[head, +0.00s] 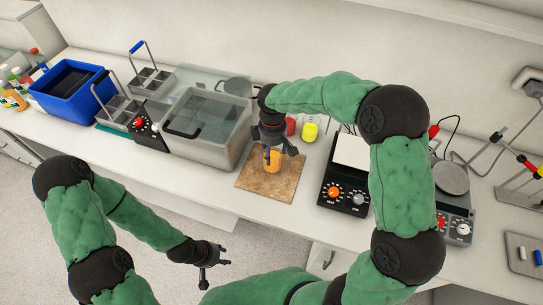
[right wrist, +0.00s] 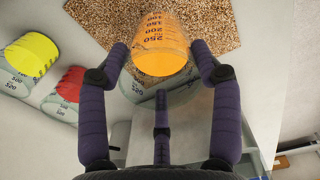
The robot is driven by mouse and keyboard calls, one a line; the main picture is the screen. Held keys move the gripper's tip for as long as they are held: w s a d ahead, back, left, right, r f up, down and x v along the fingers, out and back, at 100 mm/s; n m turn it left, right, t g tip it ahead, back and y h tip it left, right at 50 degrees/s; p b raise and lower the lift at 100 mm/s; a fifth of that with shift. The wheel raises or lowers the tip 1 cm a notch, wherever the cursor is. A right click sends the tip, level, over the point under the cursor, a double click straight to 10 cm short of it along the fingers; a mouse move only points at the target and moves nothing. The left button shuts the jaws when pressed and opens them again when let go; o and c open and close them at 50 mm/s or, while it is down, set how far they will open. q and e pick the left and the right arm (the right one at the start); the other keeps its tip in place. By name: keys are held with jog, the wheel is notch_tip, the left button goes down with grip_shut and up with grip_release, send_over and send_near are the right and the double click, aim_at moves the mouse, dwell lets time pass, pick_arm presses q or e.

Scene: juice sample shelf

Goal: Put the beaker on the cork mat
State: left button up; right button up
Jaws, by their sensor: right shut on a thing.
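The beaker (head: 271,161) holds orange liquid and has printed volume marks, which show in the right wrist view (right wrist: 160,45). My right gripper (head: 273,148) is shut on it, with fingers on both sides of the glass (right wrist: 160,68). The beaker looks upright over the back half of the brown speckled cork mat (head: 263,188), which also shows behind it in the right wrist view (right wrist: 95,20). I cannot tell whether its base touches the mat. My left gripper (head: 213,266) is open and empty in front of the counter, away from the mat.
A yellow beaker (head: 310,131) and a red beaker (head: 291,126) stand behind the mat. A clear water bath (head: 208,128) is to the left. A hot plate (head: 343,196) with knobs is to the right. A blue bin (head: 66,93) is at far left.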

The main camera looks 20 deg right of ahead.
jog(key=shift+w+a+f, duration=0.1)
jog(key=shift+w+f, duration=0.1)
jog(key=shift+f, duration=1.55)
jog(key=shift+f+b, duration=0.1)
jog(key=shift+b, duration=0.2)
jog(key=o, duration=1.4)
jog(key=shift+c, duration=0.2)
jog(key=shift+r, duration=0.2)
notch_tip(320, 180, up, 12)
jog(key=p, duration=0.1)
jog(key=shift+p, duration=0.35)
jog(key=shift+f, duration=0.1)
